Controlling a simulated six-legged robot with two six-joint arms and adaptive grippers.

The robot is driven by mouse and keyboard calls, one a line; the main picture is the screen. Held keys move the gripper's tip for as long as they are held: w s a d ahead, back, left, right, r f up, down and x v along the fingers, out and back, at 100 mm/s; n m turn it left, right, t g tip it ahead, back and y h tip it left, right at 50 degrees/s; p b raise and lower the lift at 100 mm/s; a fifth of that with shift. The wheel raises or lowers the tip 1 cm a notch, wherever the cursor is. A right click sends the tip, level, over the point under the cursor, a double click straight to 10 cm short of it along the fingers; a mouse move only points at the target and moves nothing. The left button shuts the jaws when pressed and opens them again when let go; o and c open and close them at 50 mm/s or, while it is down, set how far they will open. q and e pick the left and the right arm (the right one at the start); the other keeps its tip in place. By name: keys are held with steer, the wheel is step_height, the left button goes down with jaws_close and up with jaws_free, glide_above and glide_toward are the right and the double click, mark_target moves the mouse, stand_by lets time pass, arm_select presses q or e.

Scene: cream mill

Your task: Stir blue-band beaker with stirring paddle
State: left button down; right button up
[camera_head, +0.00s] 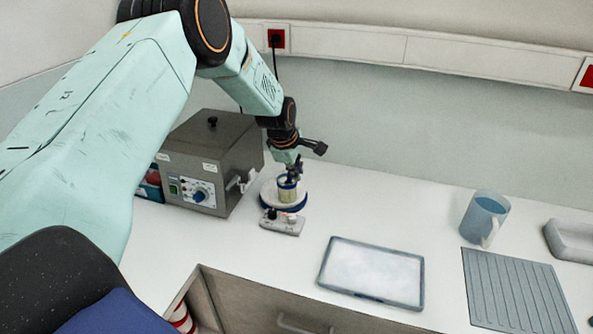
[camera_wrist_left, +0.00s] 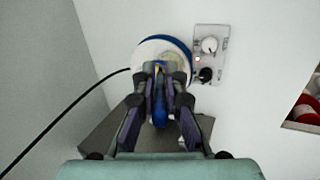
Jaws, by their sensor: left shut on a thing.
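The blue-band beaker (camera_head: 287,193) stands upright on a round white plate with a blue rim (camera_head: 268,199), beside the grey metal box. It looks pale yellowish with blue near its top. My left gripper (camera_head: 293,174) is directly above the beaker, pointing down. In the left wrist view my left gripper (camera_wrist_left: 159,88) is shut on the blue stirring paddle (camera_wrist_left: 160,112). The paddle's lower end is hidden by the fingers and beaker, so I cannot tell how deep it reaches. The round plate's rim also shows in the wrist view (camera_wrist_left: 182,47). My right gripper is not in view.
A control unit with knobs (camera_head: 282,224) sits in front of the plate. The grey metal box (camera_head: 207,160) is close on the left. A tray (camera_head: 372,272), a blue jug (camera_head: 484,217) and a ribbed mat (camera_head: 518,290) lie to the right. The counter between is clear.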

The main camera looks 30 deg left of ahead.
arm_select(q)
step_height(320, 180, up, 10)
steer(key=shift+f, duration=0.15)
stand_by(1.1)
stand_by(0.6)
